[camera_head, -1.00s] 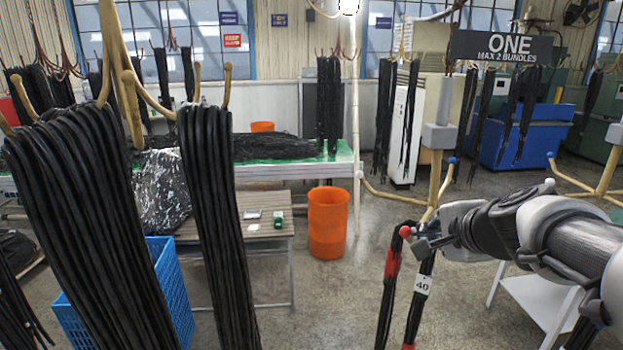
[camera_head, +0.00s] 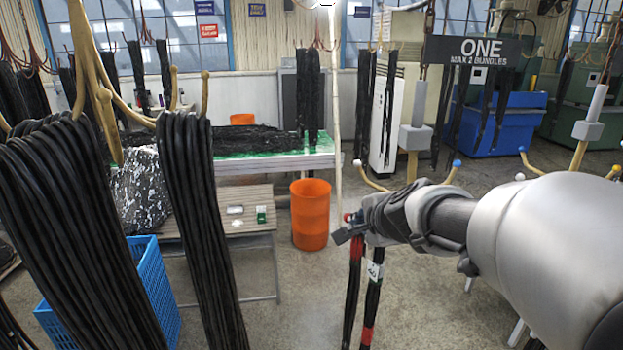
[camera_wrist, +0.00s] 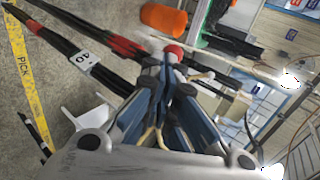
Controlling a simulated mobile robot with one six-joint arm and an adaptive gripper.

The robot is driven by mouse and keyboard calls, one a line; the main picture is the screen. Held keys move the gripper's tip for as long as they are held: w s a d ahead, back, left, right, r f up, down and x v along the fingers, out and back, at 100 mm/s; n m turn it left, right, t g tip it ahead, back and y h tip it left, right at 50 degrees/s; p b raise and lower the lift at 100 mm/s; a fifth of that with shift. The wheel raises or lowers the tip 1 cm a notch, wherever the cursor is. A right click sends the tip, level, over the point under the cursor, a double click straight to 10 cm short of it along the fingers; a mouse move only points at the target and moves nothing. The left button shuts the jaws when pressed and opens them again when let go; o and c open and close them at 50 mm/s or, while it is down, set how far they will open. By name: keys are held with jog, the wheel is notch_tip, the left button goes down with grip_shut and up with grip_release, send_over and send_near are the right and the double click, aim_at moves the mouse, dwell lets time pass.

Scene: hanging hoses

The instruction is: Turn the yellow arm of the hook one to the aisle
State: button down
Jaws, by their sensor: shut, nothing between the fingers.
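Hook one hangs under the black sign ONE (camera_head: 472,50). Its grey block (camera_head: 415,138) carries tan arms with coloured tips. A white tip (camera_head: 357,163) points left and a blue tip (camera_head: 457,164) points right. A red tip (camera_head: 348,217) is at the near left, with black hoses (camera_head: 373,300) with red bands and tag 40 hanging by it. My gripper (camera_head: 343,232) is shut and empty beside the red tip; contact is unclear. In the wrist view, my closed fingers (camera_wrist: 168,75) reach the red tip (camera_wrist: 174,54). I see no yellow tip on this hook; my arm hides part of it.
Another hook (camera_head: 587,131) stands at the right, with a blue tip and a yellow tip (camera_head: 613,172). Thick black hoses (camera_head: 190,200) hang at the left. An orange bin (camera_head: 310,214) stands on the floor. A yellow PICK floor strip (camera_wrist: 22,65) crosses the wrist view.

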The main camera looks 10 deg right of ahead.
aim_at(348, 214)
jog(key=shift+w+a+p, duration=0.4)
jog(key=shift+w+a, duration=0.15)
jog(key=shift+w, duration=0.2)
jog(key=shift+w+a+p, duration=0.35)
jog(key=shift+w+a, duration=0.15)
jog(key=shift+w, duration=0.25)
jog(key=shift+s+d+r+p, duration=1.55)
jog(key=shift+r+p, duration=1.5)
jog(key=shift+r, duration=1.45)
jog(key=s+b, duration=0.2)
jog(key=s, duration=1)
jog(key=shift+d, duration=0.25)
